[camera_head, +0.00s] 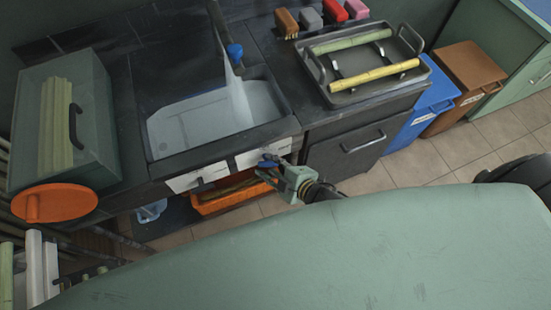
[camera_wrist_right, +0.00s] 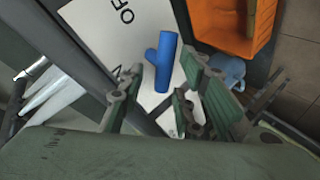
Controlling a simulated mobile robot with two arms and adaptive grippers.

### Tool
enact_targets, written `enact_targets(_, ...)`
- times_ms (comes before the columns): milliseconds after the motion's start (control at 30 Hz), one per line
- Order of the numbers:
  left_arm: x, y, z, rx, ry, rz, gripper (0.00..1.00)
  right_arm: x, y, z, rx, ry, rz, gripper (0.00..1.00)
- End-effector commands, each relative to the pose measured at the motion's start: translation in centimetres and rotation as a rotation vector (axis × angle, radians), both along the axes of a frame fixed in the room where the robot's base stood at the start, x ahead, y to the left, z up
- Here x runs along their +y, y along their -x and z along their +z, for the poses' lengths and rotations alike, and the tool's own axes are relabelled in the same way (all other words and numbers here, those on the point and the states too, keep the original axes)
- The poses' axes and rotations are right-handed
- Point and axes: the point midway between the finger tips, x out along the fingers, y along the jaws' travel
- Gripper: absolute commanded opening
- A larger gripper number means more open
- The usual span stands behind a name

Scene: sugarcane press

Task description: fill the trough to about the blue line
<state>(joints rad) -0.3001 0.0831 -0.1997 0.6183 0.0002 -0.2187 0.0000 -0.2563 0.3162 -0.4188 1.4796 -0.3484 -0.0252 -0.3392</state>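The trough (camera_head: 287,122) is a dark-rimmed basin in the counter with pale water (camera_head: 195,122) in it. A stream (camera_head: 237,100) falls into it from a tap with a blue part (camera_head: 235,52). I cannot make out a blue line. My right gripper (camera_head: 268,174) is at the white front panel below the trough. In the right wrist view a blue T-shaped handle (camera_wrist_right: 165,62) sits on a white plate lettered "OF…", partly cut off. The open fingers of my right gripper (camera_wrist_right: 166,88) stand on either side of the handle's lower end; contact is unclear. My left gripper is out of view.
A lidded clear box of cane (camera_head: 95,120) with an orange disc (camera_head: 60,203) stands at left. A tray (camera_head: 350,97) with two cane pieces is right of the trough. An orange crate (camera_head: 235,199) sits below. Blue (camera_head: 421,112) and brown (camera_head: 468,75) bins stand right.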

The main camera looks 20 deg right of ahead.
Motion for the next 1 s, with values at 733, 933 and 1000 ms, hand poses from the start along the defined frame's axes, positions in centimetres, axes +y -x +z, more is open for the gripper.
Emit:
enact_targets(733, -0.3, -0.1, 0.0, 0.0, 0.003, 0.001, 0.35, -4.0, 9.2, 5.2, -0.001, 0.0, -0.001, 0.31)
enact_targets(933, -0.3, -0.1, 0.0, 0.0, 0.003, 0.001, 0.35, -4.2, 9.6, 5.5, -0.002, 0.0, 0.0, 0.31)
enact_targets(1000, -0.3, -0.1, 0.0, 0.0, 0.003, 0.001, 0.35, -4.2, 9.6, 5.5, -0.002, 0.0, 0.0, 0.31)
